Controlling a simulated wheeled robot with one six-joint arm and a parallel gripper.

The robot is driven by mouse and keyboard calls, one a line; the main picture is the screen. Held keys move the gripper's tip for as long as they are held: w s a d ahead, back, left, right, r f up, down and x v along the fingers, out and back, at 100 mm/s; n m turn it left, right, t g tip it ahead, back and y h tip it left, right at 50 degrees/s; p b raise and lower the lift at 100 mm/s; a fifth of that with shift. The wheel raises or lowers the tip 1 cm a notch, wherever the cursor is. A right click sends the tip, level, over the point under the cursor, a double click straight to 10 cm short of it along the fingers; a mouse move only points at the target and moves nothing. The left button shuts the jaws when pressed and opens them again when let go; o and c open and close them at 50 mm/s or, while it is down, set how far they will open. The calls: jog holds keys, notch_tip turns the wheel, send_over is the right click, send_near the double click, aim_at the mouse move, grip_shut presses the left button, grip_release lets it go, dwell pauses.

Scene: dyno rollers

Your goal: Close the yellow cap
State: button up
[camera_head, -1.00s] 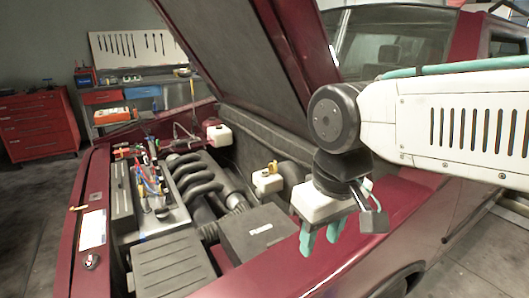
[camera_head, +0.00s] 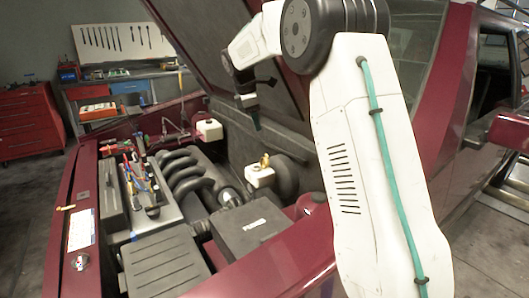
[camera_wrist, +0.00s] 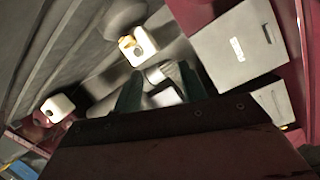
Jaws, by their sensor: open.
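The yellow cap (camera_head: 264,160) sits on top of a small white reservoir (camera_head: 260,177) in the engine bay. It appears raised rather than flat. In the wrist view, the yellow cap (camera_wrist: 127,42) lies at one side of a dark opening on the white reservoir (camera_wrist: 144,46). My gripper (camera_head: 256,121) hangs above and slightly left of the reservoir, apart from it, with fingers pointing down. In the wrist view, the two green fingers of my gripper (camera_wrist: 160,88) are spread with nothing held between them. The cap's hinge is too small to make out.
The raised hood (camera_head: 205,45) stands behind and above my arm. Another white reservoir (camera_head: 209,129) is further back. A black box (camera_head: 250,228) and curved intake pipes (camera_head: 190,172) flank the capped reservoir. The red fender (camera_head: 285,262) runs along the front.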

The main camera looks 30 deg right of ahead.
aim_at(266, 155)
jog(key=w+d+f+n, duration=0.1)
jog(key=w+d+f, duration=0.2)
jog(key=f, duration=0.3)
jog(key=w+d+f+n, duration=0.2)
jog(key=w+d+f, duration=0.2)
jog(key=f, duration=0.3)
jog(key=w+d+f+n+h, duration=0.1)
jog(key=w+d+f, duration=0.2)
jog(key=f, duration=0.3)
jog(key=shift+w+d+f+n, duration=0.15)
jog(key=shift+w+d+n, duration=0.05)
jog(key=shift+w, duration=0.2)
jog(key=shift+w+d+f+n, duration=0.1)
jog(key=shift+w+d+n, duration=0.1)
jog(key=shift+w, duration=0.15)
grip_shut()
